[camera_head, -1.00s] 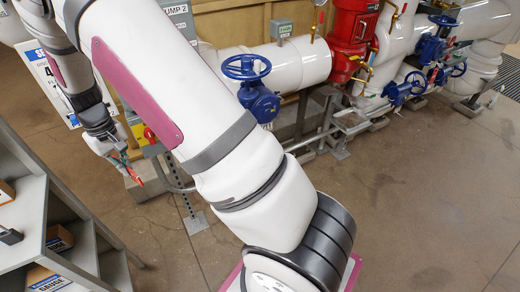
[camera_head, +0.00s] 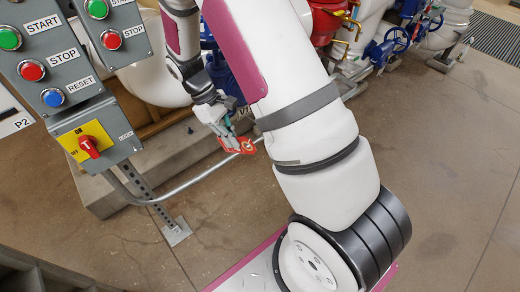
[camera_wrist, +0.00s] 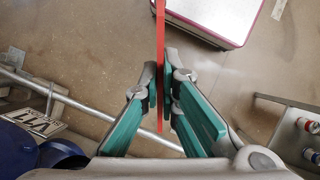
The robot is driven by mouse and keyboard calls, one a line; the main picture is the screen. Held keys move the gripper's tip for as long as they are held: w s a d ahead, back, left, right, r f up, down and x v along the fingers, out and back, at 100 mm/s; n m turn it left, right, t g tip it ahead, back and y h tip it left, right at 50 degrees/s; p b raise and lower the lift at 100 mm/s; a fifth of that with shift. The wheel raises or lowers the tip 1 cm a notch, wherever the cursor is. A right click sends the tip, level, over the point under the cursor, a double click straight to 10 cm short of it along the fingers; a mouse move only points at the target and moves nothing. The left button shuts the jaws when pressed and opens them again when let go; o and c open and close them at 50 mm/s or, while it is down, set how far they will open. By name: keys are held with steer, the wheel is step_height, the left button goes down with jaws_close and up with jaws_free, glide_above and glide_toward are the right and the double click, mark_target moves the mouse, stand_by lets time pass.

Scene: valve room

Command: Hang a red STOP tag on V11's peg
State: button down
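A red tag (camera_head: 247,146) is held in my gripper (camera_head: 228,134) in the head view, in front of the concrete base and away from the pipes. In the wrist view the tag (camera_wrist: 161,45) shows edge-on as a thin red strip between the teal fingers of my gripper (camera_wrist: 160,85), which are closed on it. A white plate (camera_wrist: 36,114) at the wrist view's left appears to read V11 upside down. It sits beside a blue valve (camera_wrist: 40,155). In the head view a blue valve (camera_head: 221,72) is partly behind my arm. I cannot make out V11's peg.
A grey control panel (camera_head: 47,60) with buttons and a yellow-red switch (camera_head: 88,146) stands at left. A metal conduit (camera_head: 190,185) runs near the tag. A shelf (camera_wrist: 290,125) is at the wrist view's right. Open floor (camera_head: 450,150) lies at right.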

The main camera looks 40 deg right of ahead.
steer(key=d+f+n+t+h+b, duration=0.1)
steer(key=d+f+n+h+b, duration=0.9)
steer(key=b, duration=1.4)
steer(key=shift+d+f+n+h, duration=0.3)
steer(key=shift+d+f+h, duration=1.1)
steer(key=shift+h, duration=1.3)
steer(key=w, duration=0.1)
steer(key=w+b, duration=0.1)
steer(key=w, duration=0.1)
steer(key=w+b, duration=0.1)
steer(key=w, duration=0.1)
steer(key=shift+w+a+f, duration=0.25)
steer(key=shift+f, duration=0.1)
steer(key=shift+w+p, duration=0.45)
steer(key=shift+p, duration=0.15)
steer(key=shift+w+a+p, duration=0.1)
steer(key=shift+w+p, duration=0.2)
steer(key=shift+w, duration=1.05)
steer(key=shift+w, duration=0.35)
